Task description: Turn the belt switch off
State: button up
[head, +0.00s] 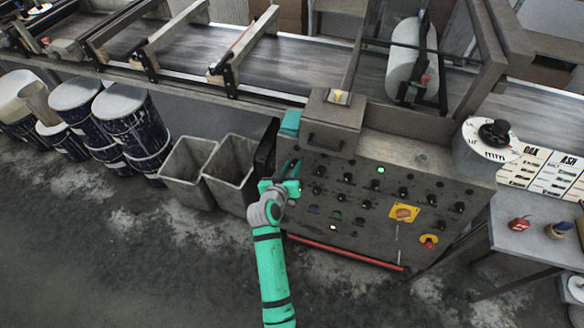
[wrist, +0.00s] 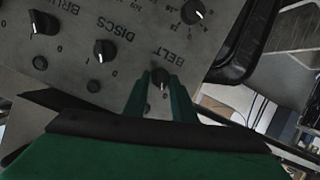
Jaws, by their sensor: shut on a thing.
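The belt switch (wrist: 159,76) is a dark round knob with a pale pointer mark, under the label BELT on the grey control panel (head: 345,255). The wrist view shows this panel upside down. My green gripper (head: 292,166) is at the panel's upper left in the head view, where it hides the belt switch. In the wrist view my gripper (wrist: 160,84) has one finger on each side of the knob and is shut on it. The pointer's exact setting is hard to read.
Knobs marked DISCS (wrist: 105,49) and BRUSH (wrist: 44,22) sit beside the belt switch. A green lamp (head: 380,170) glows on the panel, near a yellow-backed switch (head: 404,213). Grey bins (head: 230,175) stand left of my arm. The conveyor (head: 270,65) runs behind.

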jog(key=shift+a, duration=0.15)
jog(key=o, duration=1.1)
jog(key=shift+c, duration=0.2)
jog(key=v, duration=1)
jog(key=shift+s+r, duration=0.2)
jog(key=shift+s, duration=0.15)
jog(key=shift+a, duration=0.1)
jog(key=s+f+n+y, duration=0.15)
jog(key=s+f, duration=0.25)
jog(key=s, duration=0.5)
jog(key=s+f+y, duration=0.2)
jog(key=s+f, duration=0.1)
jog(key=s, duration=0.6)
jog(key=s+d+r+t, duration=0.1)
jog(key=s+r, duration=0.4)
jog(key=s, duration=0.5)
jog(key=s+d+r+m+t, duration=0.1)
jog(key=s+r, duration=0.3)
jog(key=s, duration=0.6)
jog(key=shift+d+r+y, duration=0.35)
jog(key=shift+d+r, duration=0.05)
jog(key=shift+d, duration=0.45)
